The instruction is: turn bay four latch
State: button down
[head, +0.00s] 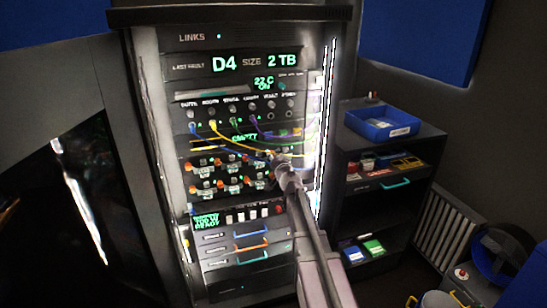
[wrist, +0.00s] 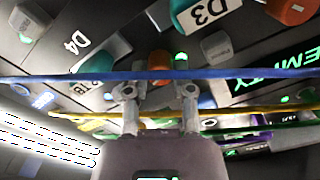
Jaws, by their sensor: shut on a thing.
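The bay four latch (wrist: 160,62) is an orange knob beside the teal handle (wrist: 105,58) and the white D4 label (wrist: 76,44) in the wrist view. My gripper (wrist: 159,84) is shut on this latch, one finger on each side; the fingers partly hide it. In the head view my gripper (head: 273,157) reaches the right end of the upper bay row, and hides the latch there. How far the latch is turned cannot be told.
A blue cable (wrist: 245,73) and a yellow cable (wrist: 90,114) cross close to my fingers. Drawers (head: 236,250) are below the bays. A shelf with a blue tray (head: 380,125) stands right.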

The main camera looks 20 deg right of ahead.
jog(key=m, duration=1.1)
jog(key=shift+w+m, duration=0.15)
jog(key=shift+m, duration=0.25)
jog(key=shift+c, duration=2.4)
grip_release()
jog(key=shift+s, duration=0.2)
jog(key=s, duration=1.1)
jog(key=shift+s, duration=0.4)
